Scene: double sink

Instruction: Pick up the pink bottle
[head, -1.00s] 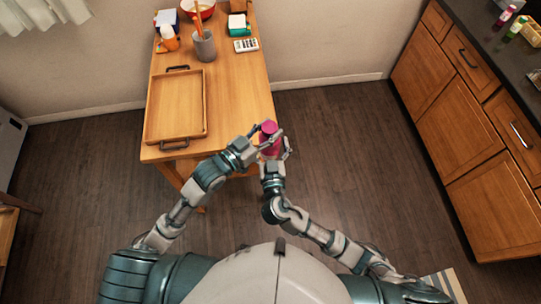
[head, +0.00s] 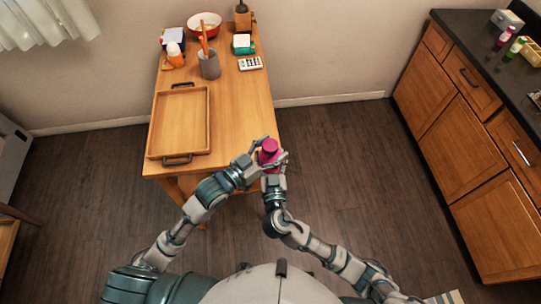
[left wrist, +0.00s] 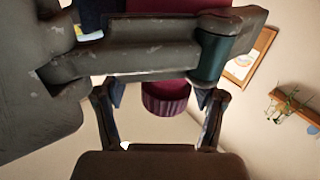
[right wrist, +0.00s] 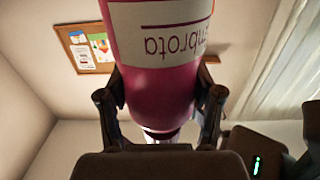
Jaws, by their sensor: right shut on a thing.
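The pink bottle (head: 269,149) is held up off the floor near the table's front right corner. My right gripper (head: 273,172) is shut on its body; the right wrist view shows the pink bottle (right wrist: 160,88) with a white label between the fingers. My left gripper (head: 258,160) is beside the bottle on its left. In the left wrist view a ribbed pink cap (left wrist: 166,97) lies between the left fingers, with gaps on both sides, so they look open. Part of the bottle there is hidden behind a grey gripper link.
The wooden table (head: 233,110) carries a wooden tray (head: 180,121), a grey utensil cup (head: 210,65), a red bowl (head: 204,25) and small items at the back. A dark counter (head: 480,60) at right bears another pink bottle (head: 505,37) and a green one (head: 515,47). Floor between is clear.

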